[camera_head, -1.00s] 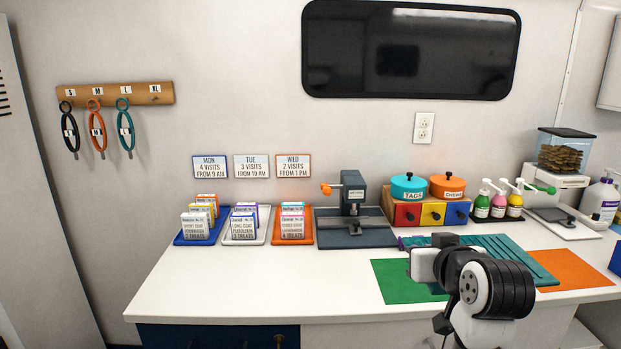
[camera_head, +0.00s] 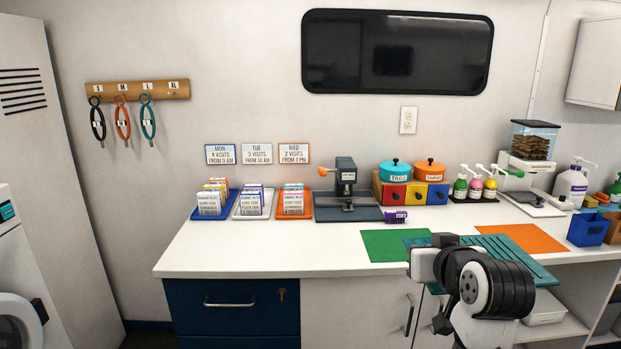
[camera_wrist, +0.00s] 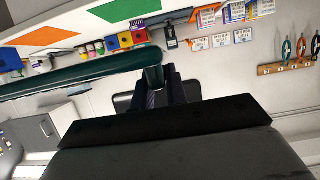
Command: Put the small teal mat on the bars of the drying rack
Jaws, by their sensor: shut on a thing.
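The small teal mat (camera_head: 508,258) is a thin ribbed sheet. It extends to the right of my gripper (camera_head: 428,262), which is shut on its left part. In the head view my wrist and arm cover part of the mat. It looks held in the air at the counter's front edge. In the wrist view the mat (camera_wrist: 75,78) shows nearly edge-on as a dark teal strip, with its end between the dark fingers of my gripper (camera_wrist: 160,88). I cannot make out a drying rack in either view.
The white counter (camera_head: 270,250) bears a green mat (camera_head: 385,246), an orange mat (camera_head: 522,238), a purple brush (camera_head: 394,217), card trays and pump bottles. A blue bin (camera_head: 588,229) stands at the right. A front-loading machine (camera_head: 18,300) stands at the left, with bare floor beside it.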

